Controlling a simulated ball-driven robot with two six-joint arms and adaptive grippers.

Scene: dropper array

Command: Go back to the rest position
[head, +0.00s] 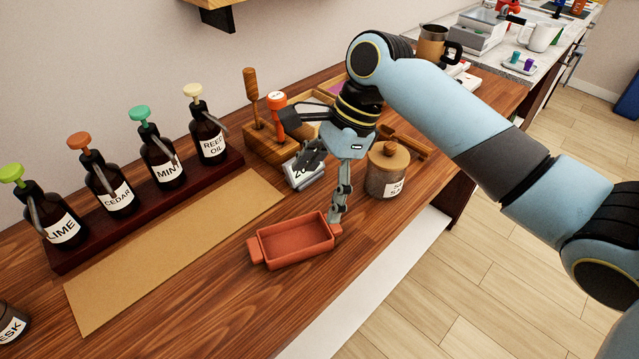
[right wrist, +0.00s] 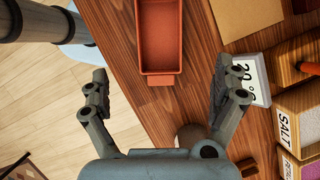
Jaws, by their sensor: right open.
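My right gripper (head: 314,192) is open and empty, with its fingers spread above the wooden table beside a terracotta tray (head: 295,241). In the right wrist view its two fingers (right wrist: 158,82) are wide apart, with the tray's near handle between and beyond them. The tray (right wrist: 161,38) is empty and lies flat. In the head view one finger passes close to the tray's right end; I cannot tell whether they touch. My left gripper is not in view.
Labelled dropper bottles (head: 165,163) stand in a dark rack behind a tan mat (head: 165,245). A lidded jar (head: 384,175), a small display (head: 301,172) and a wooden tool block (head: 266,145) stand near the right gripper. The table's front edge is clear.

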